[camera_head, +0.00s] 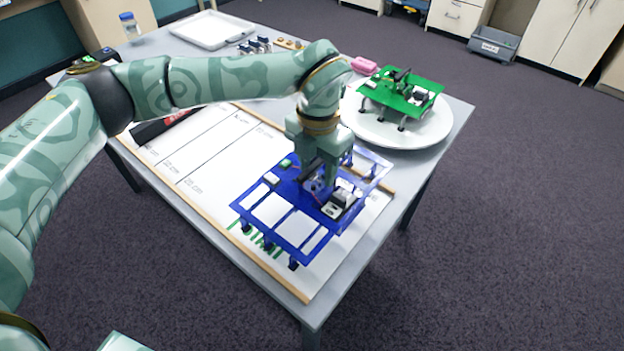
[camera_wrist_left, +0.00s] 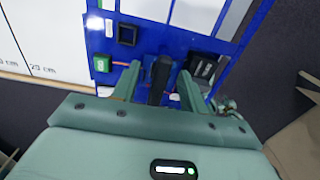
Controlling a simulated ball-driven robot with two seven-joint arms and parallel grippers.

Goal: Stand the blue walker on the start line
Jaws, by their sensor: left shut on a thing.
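The blue walker (camera_head: 284,219) is a flat blue frame with openings and short dark legs. It is over the START end of the white track board (camera_head: 210,150). The green start lettering (camera_head: 241,228) shows partly beneath its near side; the walker hides the rest. My left gripper (camera_head: 318,183) reaches down from above and is shut on the walker's middle. In the left wrist view the fingers (camera_wrist_left: 158,82) close around a dark upright part amid the blue frame (camera_wrist_left: 152,42). The walker looks about level. I cannot tell whether its feet touch the board. My right gripper is not in view.
A green walker (camera_head: 390,92) stands on a round white plate (camera_head: 430,137) at the table's right. Wooden rails (camera_head: 178,198) edge the board.

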